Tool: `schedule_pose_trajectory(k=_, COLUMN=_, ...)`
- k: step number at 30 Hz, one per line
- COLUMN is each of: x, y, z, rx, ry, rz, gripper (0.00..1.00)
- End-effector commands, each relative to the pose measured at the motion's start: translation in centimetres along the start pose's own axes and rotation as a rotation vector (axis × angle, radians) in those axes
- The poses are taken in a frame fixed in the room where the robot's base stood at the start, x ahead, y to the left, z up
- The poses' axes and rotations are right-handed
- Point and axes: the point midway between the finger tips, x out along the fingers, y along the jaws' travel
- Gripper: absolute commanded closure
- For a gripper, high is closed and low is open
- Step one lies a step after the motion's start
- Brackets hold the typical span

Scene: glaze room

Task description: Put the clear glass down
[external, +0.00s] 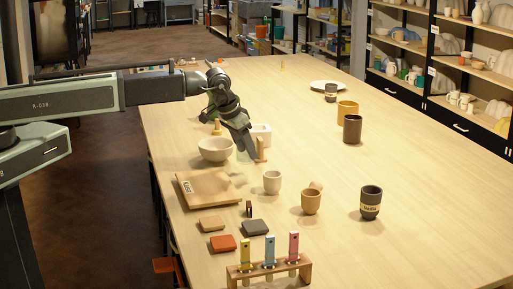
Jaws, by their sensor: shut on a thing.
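My gripper (249,152) points down over the left part of the wooden table, just right of a cream bowl. It is shut on the clear glass (243,157), which shows only as a faint pale shape at the fingertips. The glass is hard to make out against the table and partly hidden by the fingers. I cannot tell whether its base touches the table or hangs just above it.
The cream bowl (215,149), a white container (261,134) and a wooden piece (261,149) stand close around my gripper. A wooden board (207,188) and a pale cup (272,182) are nearer the camera. The table's middle right is fairly clear.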

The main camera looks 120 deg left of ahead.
Motion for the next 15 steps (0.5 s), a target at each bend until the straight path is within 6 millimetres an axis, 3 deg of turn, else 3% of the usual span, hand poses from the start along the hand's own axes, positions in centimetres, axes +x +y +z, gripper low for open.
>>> schedule_pose_trajectory(k=1, x=1.1, y=0.6, z=-1.9, rx=0.0, ry=0.0, rz=0.0, gripper=1.0)
schedule_pose_trajectory(k=6, x=2.8, y=1.6, z=-5.2, rx=0.001, ry=0.0, rz=0.0, gripper=1.0)
schedule_pose_trajectory(k=15, x=3.4, y=2.0, z=-6.3, rx=0.001, ry=0.0, rz=0.0, gripper=1.0)
